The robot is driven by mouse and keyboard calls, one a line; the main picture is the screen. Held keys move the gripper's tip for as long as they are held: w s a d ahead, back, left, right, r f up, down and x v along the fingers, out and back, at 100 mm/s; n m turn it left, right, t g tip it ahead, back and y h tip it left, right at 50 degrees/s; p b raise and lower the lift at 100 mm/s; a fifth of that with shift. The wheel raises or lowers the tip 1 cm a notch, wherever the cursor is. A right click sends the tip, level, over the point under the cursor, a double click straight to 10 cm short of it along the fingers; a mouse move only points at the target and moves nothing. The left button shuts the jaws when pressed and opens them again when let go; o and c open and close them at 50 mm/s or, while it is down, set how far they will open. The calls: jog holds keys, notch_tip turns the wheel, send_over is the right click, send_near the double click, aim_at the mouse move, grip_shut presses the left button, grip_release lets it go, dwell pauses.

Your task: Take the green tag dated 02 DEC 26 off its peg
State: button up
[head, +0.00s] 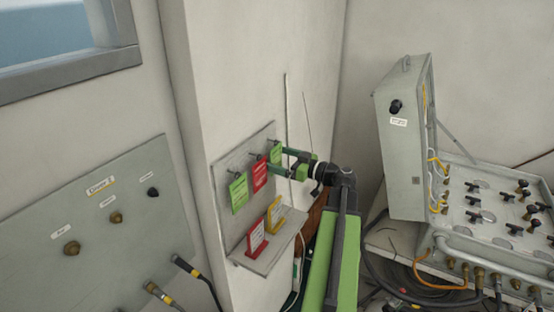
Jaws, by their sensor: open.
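Two green tags and one red tag hang from pegs on a grey wall board (225,167). One green tag (239,193) hangs at the left. The red tag (260,173) hangs in the middle, and the other green tag (275,152) hangs at the right. The writing is too small to read, so I cannot tell which green tag is dated 02 DEC 26. My gripper (281,161) is open at the right green tag, its fingers pointing left at the board. The fingers overlap that tag's lower part in the picture; I cannot tell whether they touch it.
A shelf (262,258) below the pegs bears a red tag (257,237) and a yellow tag (275,214), both upright. An open grey case (402,150) with valves stands at the right. A panel with knobs (105,225) is at the left.

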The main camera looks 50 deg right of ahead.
jog(key=shift+w, duration=0.25)
jog(key=c, duration=1.4)
jog(key=shift+s, duration=0.1)
jog(key=shift+r+p, duration=0.4)
jog(key=shift+p, duration=0.05)
jog(key=v, duration=1.8)
jog(key=shift+f, duration=0.15)
